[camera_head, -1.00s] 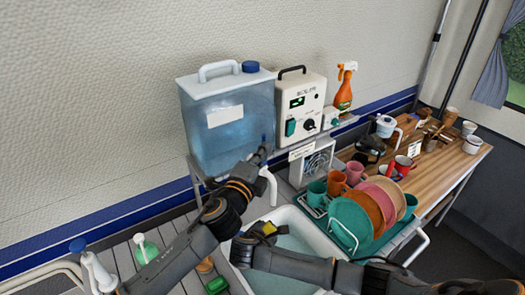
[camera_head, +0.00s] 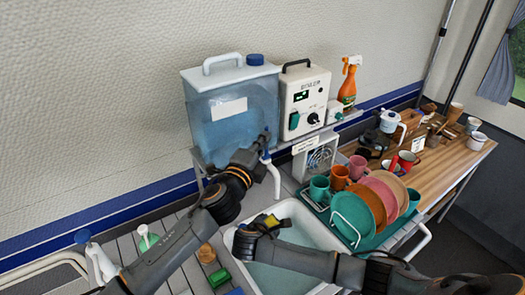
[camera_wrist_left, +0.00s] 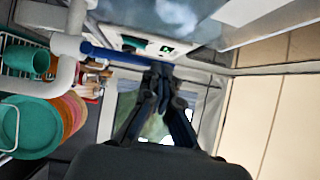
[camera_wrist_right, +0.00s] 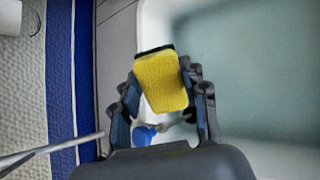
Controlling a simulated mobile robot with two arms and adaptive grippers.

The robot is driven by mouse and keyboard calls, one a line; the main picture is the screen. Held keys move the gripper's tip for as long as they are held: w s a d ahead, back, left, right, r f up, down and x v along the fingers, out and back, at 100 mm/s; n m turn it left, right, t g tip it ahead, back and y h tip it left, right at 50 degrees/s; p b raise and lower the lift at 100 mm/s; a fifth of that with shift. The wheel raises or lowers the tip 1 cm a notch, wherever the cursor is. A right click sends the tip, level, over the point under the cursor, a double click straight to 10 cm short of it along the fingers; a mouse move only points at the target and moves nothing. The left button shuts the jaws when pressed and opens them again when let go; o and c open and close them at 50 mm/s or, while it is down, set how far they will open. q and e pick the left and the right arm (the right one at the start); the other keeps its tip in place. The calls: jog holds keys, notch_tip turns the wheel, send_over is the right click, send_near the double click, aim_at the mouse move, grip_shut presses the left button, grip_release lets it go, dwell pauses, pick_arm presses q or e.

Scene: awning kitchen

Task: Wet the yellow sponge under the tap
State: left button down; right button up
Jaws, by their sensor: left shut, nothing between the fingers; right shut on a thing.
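The yellow sponge (camera_wrist_right: 161,82) with a dark backing is held between the fingers of my right gripper (camera_wrist_right: 163,103); a bit of it also shows in the head view (camera_head: 271,221). My right gripper is over the left part of the white sink (camera_head: 300,236), below and slightly left of the white tap spout (camera_head: 274,178). The spout also shows in the left wrist view (camera_wrist_left: 66,76). My left gripper (camera_head: 265,137) is shut and empty beside the tap, in front of the water tank. A blue bar (camera_wrist_left: 108,55), seemingly the tap lever, reaches close to its fingertips; contact is unclear.
The clear water tank (camera_head: 235,112) stands behind the tap, with a boiler box (camera_head: 304,100) and orange spray bottle (camera_head: 347,82) to its right. A dish rack (camera_head: 352,222) with plates and mugs stands right of the sink. Small items lie on the counter left.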

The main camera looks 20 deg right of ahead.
jog(key=shift+w+d+f, duration=0.1)
jog(key=shift+d, duration=0.05)
pick_arm(q)
jog(key=s+d+v, duration=0.1)
jog(key=s+v, duration=0.1)
jog(key=v, duration=1)
jog(key=shift+s+r, duration=0.2)
jog(key=shift+s, duration=0.05)
jog(key=shift+d, duration=0.1)
